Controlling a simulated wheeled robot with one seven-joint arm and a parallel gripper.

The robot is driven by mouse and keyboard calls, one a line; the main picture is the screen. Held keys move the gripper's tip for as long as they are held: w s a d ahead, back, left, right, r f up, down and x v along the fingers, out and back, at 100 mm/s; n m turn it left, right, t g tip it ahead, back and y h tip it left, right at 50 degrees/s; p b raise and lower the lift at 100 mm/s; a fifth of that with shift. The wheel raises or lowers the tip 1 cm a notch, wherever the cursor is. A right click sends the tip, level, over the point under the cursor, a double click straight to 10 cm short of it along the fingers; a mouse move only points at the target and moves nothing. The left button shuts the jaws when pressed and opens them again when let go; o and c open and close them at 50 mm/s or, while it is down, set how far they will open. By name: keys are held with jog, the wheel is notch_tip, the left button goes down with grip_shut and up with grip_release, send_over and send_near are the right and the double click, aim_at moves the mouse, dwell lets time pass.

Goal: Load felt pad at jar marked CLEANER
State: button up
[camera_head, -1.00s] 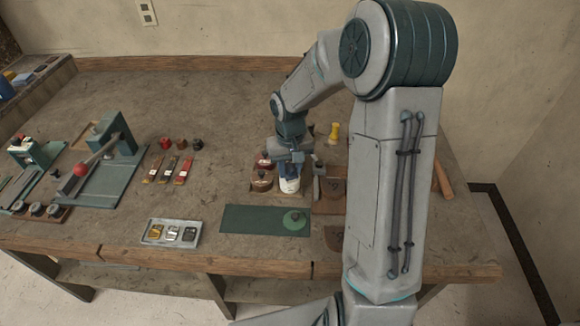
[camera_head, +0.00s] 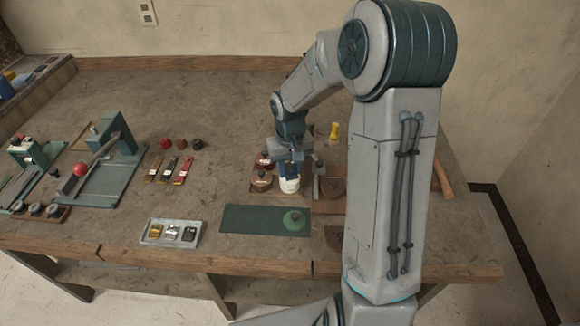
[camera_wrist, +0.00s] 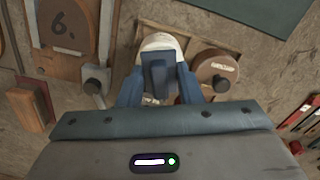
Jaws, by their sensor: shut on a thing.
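A pale jar (camera_head: 289,186) stands on the bench, and its white rim shows in the wrist view (camera_wrist: 160,41). My gripper (camera_head: 290,166) points down right over this jar. In the wrist view my gripper (camera_wrist: 158,88) is shut, with a dark blue block between its fingers in front of the jar mouth. The felt pad itself is hidden by the fingers and the jar, so I cannot tell how deep it sits. A brown jar (camera_head: 261,182) with a pale label stands just left; it also shows in the wrist view (camera_wrist: 217,70). No label is readable as CLEANER.
A red-topped jar (camera_head: 263,160) stands behind the brown one. A green mat (camera_head: 250,219) with a round green piece (camera_head: 295,220) lies in front. A buckle tray (camera_head: 154,241) is front left.

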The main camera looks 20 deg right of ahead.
aim_at(290, 167)
jog(key=shift+r+p, duration=2.5)
jog(key=shift+r, duration=1)
